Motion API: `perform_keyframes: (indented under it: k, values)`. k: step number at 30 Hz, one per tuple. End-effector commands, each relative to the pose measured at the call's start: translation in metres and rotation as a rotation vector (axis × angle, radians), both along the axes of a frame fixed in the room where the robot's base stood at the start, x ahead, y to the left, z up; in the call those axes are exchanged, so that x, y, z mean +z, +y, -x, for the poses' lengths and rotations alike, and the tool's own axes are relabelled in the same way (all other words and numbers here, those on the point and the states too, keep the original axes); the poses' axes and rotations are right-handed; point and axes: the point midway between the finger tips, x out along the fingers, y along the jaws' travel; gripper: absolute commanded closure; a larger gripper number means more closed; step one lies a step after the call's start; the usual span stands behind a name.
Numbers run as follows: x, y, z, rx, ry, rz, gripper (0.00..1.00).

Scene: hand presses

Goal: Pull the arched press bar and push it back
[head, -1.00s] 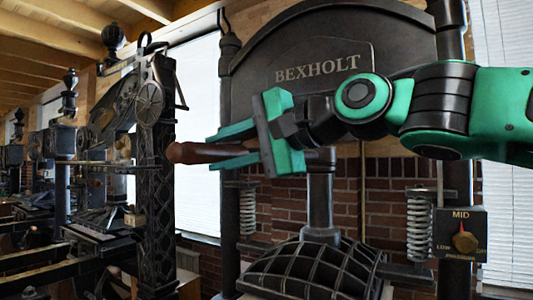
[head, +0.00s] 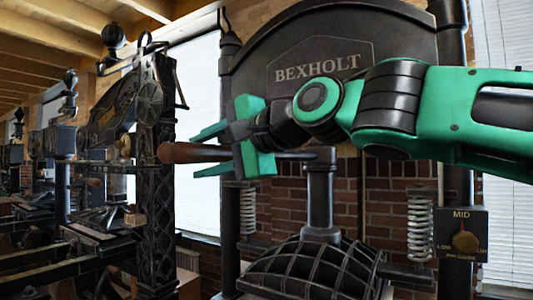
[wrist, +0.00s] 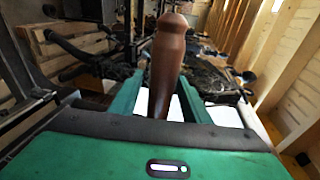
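The press bar (head: 295,155) is a dark metal rod that runs left from the press and ends in a brown wooden handle (head: 180,153). My gripper (head: 195,152) is around this handle, one finger above it and one below in the head view. The fingers stand apart with visible gaps beside the wood, so it looks open. In the wrist view the handle (wrist: 166,65) stands between the two green fingers, its rounded end pointing away. Whether a finger touches it is hard to tell. My gripper hides part of the bar.
The black BEXHOLT press head (head: 330,70) stands behind my arm. A ribbed dark dome (head: 315,268) lies below its central column (head: 319,200). A dial box (head: 461,235) reads MID at right. Other presses (head: 150,190) stand at left.

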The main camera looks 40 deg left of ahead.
Motion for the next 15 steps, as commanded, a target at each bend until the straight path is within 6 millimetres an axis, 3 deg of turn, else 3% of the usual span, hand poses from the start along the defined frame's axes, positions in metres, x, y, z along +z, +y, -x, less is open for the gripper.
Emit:
perform_keyframes:
  k: [1, 3, 15]
  values:
    - [0.0008, -0.0001, 0.0, 0.0, 0.0, -0.002, 0.44]
    - [0.0015, -0.0003, -0.0004, -0.001, 0.0, -0.003, 0.3]
    - [0.0054, -0.0078, -0.0022, -0.005, -0.003, -0.007, 0.3]
